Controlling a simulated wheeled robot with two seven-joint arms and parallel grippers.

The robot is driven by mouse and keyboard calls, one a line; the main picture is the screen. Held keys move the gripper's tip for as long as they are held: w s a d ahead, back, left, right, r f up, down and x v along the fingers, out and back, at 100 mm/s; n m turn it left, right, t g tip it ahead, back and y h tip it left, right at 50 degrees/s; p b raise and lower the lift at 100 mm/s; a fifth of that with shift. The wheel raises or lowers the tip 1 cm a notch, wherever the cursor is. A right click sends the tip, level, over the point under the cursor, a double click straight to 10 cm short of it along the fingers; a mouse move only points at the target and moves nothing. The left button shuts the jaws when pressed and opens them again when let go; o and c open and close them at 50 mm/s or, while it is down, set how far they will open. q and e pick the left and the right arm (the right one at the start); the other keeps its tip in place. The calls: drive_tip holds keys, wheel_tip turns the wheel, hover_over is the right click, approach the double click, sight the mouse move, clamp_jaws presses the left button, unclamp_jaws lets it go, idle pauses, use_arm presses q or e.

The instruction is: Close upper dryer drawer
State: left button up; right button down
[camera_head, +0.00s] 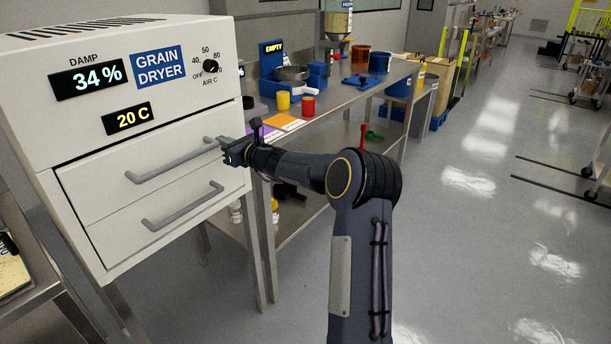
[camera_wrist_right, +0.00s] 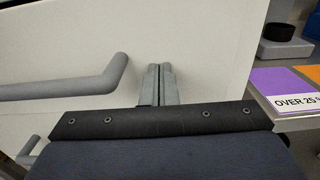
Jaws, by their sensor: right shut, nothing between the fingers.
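The white grain dryer (camera_head: 80,135) stands at the left in the head view. Its upper drawer (camera_head: 105,198) has a grey bar handle (camera_head: 172,164) and its front looks flush or nearly flush, with a thin dark line along the top edge. The lower drawer (camera_head: 128,248) sits below with a similar handle. My right gripper (camera_head: 222,143) is shut and empty at the right end of the upper handle. In the right wrist view its closed fingers (camera_wrist_right: 158,84) point at the pale drawer front (camera_wrist_right: 200,50), right of the handle (camera_wrist_right: 75,84); contact is unclear. My left gripper is not in view.
A metal workbench (camera_head: 345,97) right of the dryer carries yellow and red cups, blue holders and coloured cards (camera_head: 285,122). In the wrist view the purple card (camera_wrist_right: 283,80) lies close right of my gripper. Open floor (camera_head: 470,240) lies to the right.

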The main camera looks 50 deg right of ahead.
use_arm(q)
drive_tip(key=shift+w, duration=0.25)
use_arm(e)
drive_tip(key=shift+w+r, duration=0.3)
drive_tip(key=shift+w, duration=0.4)
drive_tip(key=shift+r, duration=0.15)
